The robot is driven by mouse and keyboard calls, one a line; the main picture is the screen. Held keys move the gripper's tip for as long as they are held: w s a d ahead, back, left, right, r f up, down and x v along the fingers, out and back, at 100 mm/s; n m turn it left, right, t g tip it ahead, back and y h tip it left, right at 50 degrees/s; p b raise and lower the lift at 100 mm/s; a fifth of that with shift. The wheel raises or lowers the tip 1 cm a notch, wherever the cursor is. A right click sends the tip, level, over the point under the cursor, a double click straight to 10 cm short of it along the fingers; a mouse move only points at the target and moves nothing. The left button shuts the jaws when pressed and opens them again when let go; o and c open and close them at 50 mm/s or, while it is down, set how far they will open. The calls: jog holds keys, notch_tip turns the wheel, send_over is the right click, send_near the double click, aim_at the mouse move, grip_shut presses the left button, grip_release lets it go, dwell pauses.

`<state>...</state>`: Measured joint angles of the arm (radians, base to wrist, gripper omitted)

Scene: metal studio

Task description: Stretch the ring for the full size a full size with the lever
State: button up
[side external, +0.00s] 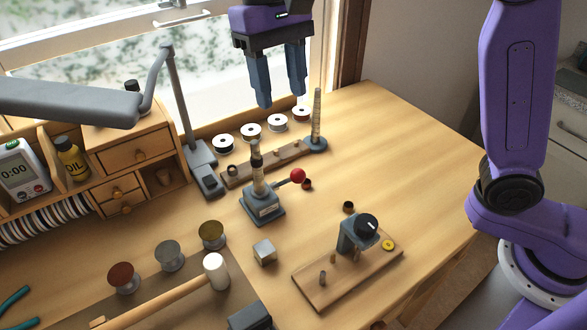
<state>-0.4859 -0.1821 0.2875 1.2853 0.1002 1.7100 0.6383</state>
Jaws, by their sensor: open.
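My gripper (284,100) hangs open and empty, fingers down, in the upper middle of the side external view, above the back of the bench. A small ring stretcher (264,208) with a grey block base and an upright tapered post stands near the middle of the bench. Its lever ends in a red ball (298,176) that points right. A dark band shows around the post near its top; I cannot tell if it is a ring. A ring (232,171) sits at the left end of a wooden strip (262,166) behind the stretcher. My gripper is apart from all of them.
A ring mandrel (317,122) stands on a round base behind right. Several white spools (250,131) line the back. A board with a dark knob (367,225) lies front right. A mallet (214,270) and metal cube (264,252) lie in front. A lamp post (180,105) rises at left.

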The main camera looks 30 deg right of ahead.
jog(key=s+a+n+t+h, duration=0.1)
jog(key=s+a+t, duration=0.1)
jog(key=s, duration=0.1)
send_near(285, 183)
jog(key=f, duration=0.3)
jog(key=s+d+f, duration=0.1)
jog(key=f, duration=0.2)
jog(key=s+f, duration=0.1)
jog(key=f, duration=0.2)
jog(key=shift+d, duration=0.35)
grip_shut()
